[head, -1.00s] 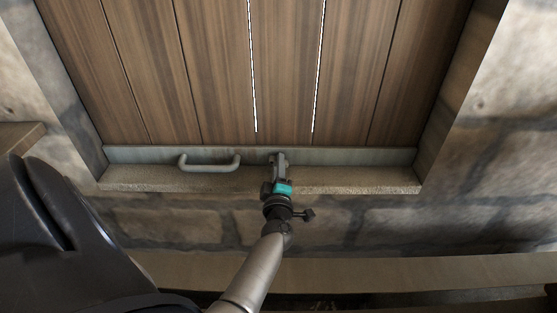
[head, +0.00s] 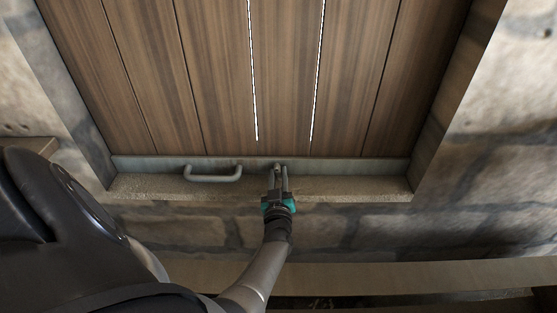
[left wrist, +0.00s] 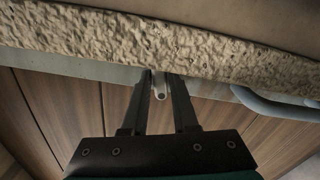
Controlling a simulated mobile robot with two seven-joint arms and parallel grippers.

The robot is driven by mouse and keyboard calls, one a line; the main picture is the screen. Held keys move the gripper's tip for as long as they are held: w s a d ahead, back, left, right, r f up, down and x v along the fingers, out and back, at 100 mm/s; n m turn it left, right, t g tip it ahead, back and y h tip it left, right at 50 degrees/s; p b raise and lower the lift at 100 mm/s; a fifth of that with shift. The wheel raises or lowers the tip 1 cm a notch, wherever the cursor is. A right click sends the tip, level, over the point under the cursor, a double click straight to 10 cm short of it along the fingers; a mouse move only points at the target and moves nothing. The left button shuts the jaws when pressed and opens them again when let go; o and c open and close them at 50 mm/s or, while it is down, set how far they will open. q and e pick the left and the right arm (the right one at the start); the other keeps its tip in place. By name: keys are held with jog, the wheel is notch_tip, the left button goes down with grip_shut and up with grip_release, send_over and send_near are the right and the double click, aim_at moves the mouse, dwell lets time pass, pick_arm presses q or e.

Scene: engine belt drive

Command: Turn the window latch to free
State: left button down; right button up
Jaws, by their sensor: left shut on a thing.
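The window latch (head: 277,166) is a small grey metal piece on the grey bottom rail of the wooden window panel (head: 285,80). My left gripper (head: 278,176) reaches up to it from below, at the sill. In the left wrist view the latch (left wrist: 160,88) shows between the two dark fingers (left wrist: 160,80), with its rounded end and a small hole visible. The gripper is shut on the latch, and the fingers hide most of its sides. The latch's exact turn angle is hard to read. My right gripper is out of view.
A grey bar handle (head: 213,177) is fixed on the rail left of the latch; it also shows in the left wrist view (left wrist: 275,105). A rough stone sill (head: 345,188) runs below the rail. Stone walls flank the window, and a ledge (head: 400,277) runs beneath.

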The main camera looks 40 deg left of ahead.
pick_arm(q)
jog(key=shift+r+m+p, duration=0.1)
jog(key=shift+m+p, duration=0.25)
jog(key=shift+m, duration=1.25)
jog(key=c, duration=1.1)
grip_release()
jog(key=shift+o, duration=0.2)
